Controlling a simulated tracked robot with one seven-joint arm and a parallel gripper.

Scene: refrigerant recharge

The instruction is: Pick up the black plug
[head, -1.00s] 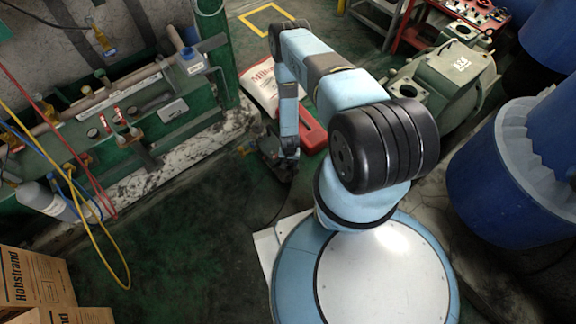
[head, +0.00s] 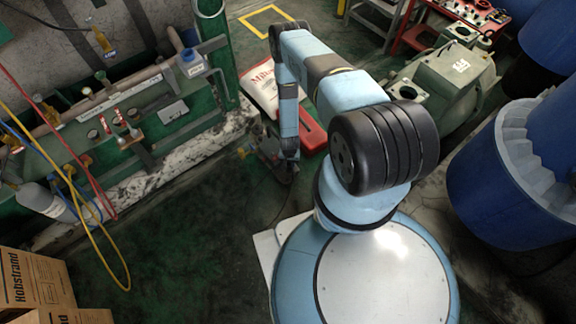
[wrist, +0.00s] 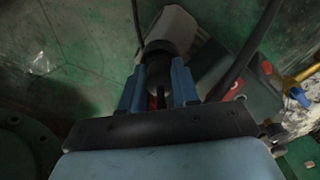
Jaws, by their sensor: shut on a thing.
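The black plug (wrist: 158,64) sits between the two blue fingers of my gripper (wrist: 158,88) in the wrist view. The fingers are shut on it from both sides. A pale grey block-shaped thing (wrist: 176,27) shows just beyond the plug; I cannot tell whether they touch. In the head view my gripper (head: 278,160) is low over the dark green floor, left of the red case. The plug cannot be made out there.
Black cables (wrist: 247,47) run near the gripper in the wrist view. A red case (head: 312,132) and a white printed bag (head: 263,88) lie beyond the arm. A green pipe rack (head: 190,125) with hoses stands left, blue drums (head: 505,190) right.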

